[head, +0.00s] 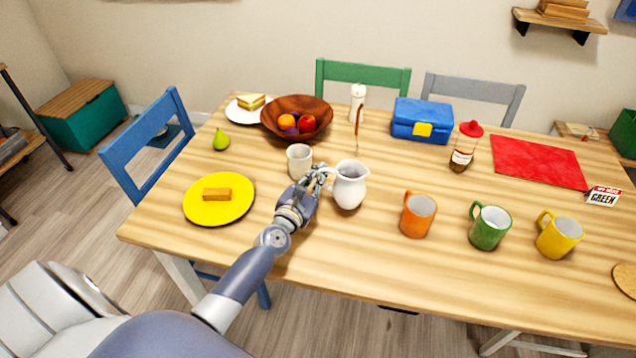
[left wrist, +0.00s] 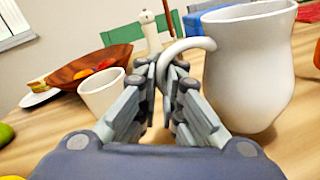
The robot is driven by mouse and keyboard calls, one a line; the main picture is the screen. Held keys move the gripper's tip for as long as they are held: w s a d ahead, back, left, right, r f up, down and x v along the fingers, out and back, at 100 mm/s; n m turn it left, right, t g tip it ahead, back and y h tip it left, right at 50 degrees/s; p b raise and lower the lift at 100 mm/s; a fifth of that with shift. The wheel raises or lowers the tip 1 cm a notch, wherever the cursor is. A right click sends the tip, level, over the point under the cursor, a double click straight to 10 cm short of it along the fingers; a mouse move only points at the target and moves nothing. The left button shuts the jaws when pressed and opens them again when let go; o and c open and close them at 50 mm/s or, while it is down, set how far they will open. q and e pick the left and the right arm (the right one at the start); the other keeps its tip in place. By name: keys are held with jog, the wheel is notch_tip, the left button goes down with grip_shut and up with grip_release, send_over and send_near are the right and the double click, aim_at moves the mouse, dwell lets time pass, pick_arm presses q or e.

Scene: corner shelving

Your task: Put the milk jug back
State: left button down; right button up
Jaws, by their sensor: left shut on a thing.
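The white milk jug (head: 349,186) stands upright on the wooden table (head: 300,250), near the middle. Its handle points left, toward my left gripper (head: 316,180). In the left wrist view the jug (left wrist: 248,70) fills the upper right, and the fingers of my left gripper (left wrist: 165,88) are closed on its handle (left wrist: 185,45). Whether the jug's base touches the table is hard to tell. My right gripper is in neither view.
A cream cup (head: 299,160) stands just left of the jug. Orange (head: 417,215), green (head: 489,228) and yellow (head: 558,236) mugs stand to the right. A wooden fruit bowl (head: 297,118) and a blue lunch box (head: 421,120) are behind. A yellow plate (head: 219,212) lies left.

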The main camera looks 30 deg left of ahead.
pick_arm(q)
jog(key=shift+a+f, duration=0.1)
jog(key=shift+f, duration=0.8)
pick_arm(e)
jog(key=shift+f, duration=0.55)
pick_arm(q)
jog(key=shift+f+b, duration=0.2)
jog(key=shift+b, duration=0.3)
jog(key=c, duration=1.7)
grip_release()
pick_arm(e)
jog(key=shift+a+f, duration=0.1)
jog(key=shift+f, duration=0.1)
pick_arm(q)
jog(key=shift+s+r+p, duration=0.15)
jog(key=shift+r+p, duration=0.05)
jog(key=shift+p, duration=0.15)
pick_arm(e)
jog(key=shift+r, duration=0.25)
pick_arm(q)
jog(key=s, duration=0.8)
jog(key=s+d+b, duration=0.1)
jog(key=s, duration=0.2)
jog(key=shift+s, duration=0.4)
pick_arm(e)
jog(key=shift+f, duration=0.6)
